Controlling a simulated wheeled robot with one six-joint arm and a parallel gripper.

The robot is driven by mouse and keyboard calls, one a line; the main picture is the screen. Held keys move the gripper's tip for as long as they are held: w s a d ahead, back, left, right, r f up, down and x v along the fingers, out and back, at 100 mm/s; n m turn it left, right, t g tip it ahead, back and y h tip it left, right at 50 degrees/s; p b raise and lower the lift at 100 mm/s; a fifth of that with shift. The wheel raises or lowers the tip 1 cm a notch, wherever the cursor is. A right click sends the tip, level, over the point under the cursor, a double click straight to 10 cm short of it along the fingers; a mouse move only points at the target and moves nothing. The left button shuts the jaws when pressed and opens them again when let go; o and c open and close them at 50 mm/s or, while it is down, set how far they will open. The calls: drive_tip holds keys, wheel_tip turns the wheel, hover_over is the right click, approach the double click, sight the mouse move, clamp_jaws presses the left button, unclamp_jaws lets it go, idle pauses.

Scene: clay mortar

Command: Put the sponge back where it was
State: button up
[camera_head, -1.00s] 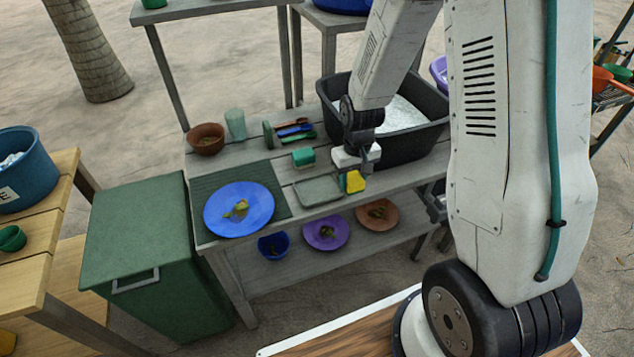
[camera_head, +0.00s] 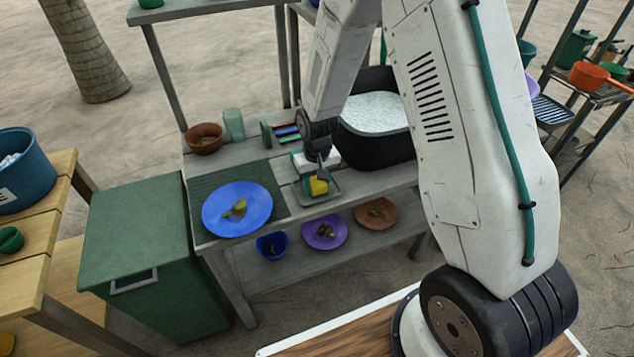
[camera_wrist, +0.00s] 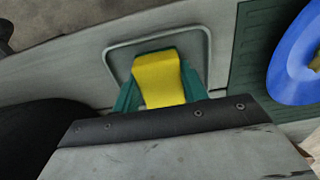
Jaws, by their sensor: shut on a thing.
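The yellow sponge (camera_head: 319,187) is between the jaws of my gripper (camera_head: 320,178). In the wrist view the sponge (camera_wrist: 158,76) sits between two teal fingers (camera_wrist: 160,92), which are shut on it. Below it is a shallow grey tray (camera_head: 334,195) near the front edge of the counter. The tray (camera_wrist: 121,62) shows around the far part of the sponge in the wrist view. The sponge is over the tray; I cannot tell whether it touches it. My gripper hides the back of the tray.
A blue plate (camera_head: 237,209) lies on a green ribbed mat (camera_head: 205,186) left of the tray. A black basin (camera_head: 377,148) stands close on the right. Behind are a brown bowl (camera_head: 204,138) and a greenish cup (camera_head: 233,124). Bowls and plates sit on the lower shelf.

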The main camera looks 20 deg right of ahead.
sight(317, 182)
drive_tip(key=shift+f, duration=0.1)
drive_tip(key=o, duration=1)
wheel_tip(317, 182, up, 12)
drive_tip(key=r, duration=0.1)
drive_tip(key=s+d+r, duration=0.2)
drive_tip(key=s+r, duration=1)
drive_tip(key=r, duration=0.3)
drive_tip(key=shift+t, duration=0.6)
drive_tip(key=shift+s+d+r, duration=0.2)
drive_tip(key=shift+s+r, duration=0.8)
drive_tip(key=shift+s, duration=1.9)
drive_tip(key=shift+s+d+r, duration=0.15)
drive_tip(key=shift+s+r, duration=0.85)
drive_tip(key=shift+s, duration=1.9)
drive_tip(key=shift+s+d+r, duration=0.2)
drive_tip(key=shift+s+r, duration=0.8)
drive_tip(key=shift+s, duration=1.9)
